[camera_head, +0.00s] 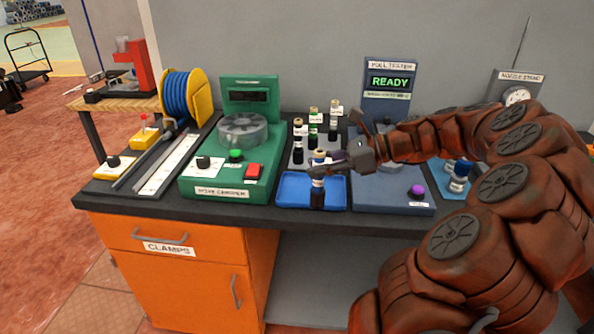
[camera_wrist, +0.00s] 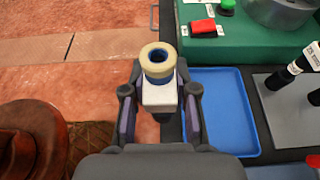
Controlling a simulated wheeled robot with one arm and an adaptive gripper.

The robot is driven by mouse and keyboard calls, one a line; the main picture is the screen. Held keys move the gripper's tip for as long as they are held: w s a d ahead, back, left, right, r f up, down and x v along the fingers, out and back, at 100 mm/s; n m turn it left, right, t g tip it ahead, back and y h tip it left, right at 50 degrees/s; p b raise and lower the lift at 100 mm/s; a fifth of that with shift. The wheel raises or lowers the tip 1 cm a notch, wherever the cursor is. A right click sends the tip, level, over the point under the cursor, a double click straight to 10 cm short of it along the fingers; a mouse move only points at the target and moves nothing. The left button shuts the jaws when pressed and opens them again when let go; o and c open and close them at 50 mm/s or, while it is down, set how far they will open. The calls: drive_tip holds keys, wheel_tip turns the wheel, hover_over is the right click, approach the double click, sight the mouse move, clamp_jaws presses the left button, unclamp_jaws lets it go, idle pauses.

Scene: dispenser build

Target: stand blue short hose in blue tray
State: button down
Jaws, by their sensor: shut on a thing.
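The blue short hose (camera_wrist: 157,56) is upright between the fingers of my gripper (camera_wrist: 159,93) in the wrist view. It has a cream ring on top, a blue band and a white label. In the head view the hose (camera_head: 317,190) shows its dark lower end in front of the blue tray (camera_head: 287,192). I cannot tell whether it touches the tray floor. My gripper (camera_head: 322,166) is shut on it from the right. In the wrist view the tray (camera_wrist: 222,85) lies to the right of the hose and looks empty.
A grey rack (camera_head: 300,158) with several labelled hoses stands behind the tray. The green hose crimper (camera_head: 225,175) is left of the tray, and the blue-grey pull tester (camera_head: 392,197) is right. The bench's front edge (camera_head: 290,219) runs close before the tray.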

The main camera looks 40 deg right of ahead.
drive_tip(key=w+d+f+p, duration=0.1)
drive_tip(key=w+f, duration=0.1)
drive_tip(key=w, duration=0.5)
drive_tip(key=w+d+f+p, duration=0.1)
drive_tip(key=w+f, duration=0.2)
drive_tip(key=w, duration=0.4)
drive_tip(key=shift+w+d, duration=0.25)
drive_tip(key=shift+w, duration=0.05)
drive_tip(key=c, duration=0.9)
unclamp_jaws()
drive_tip(key=shift+f, duration=0.1)
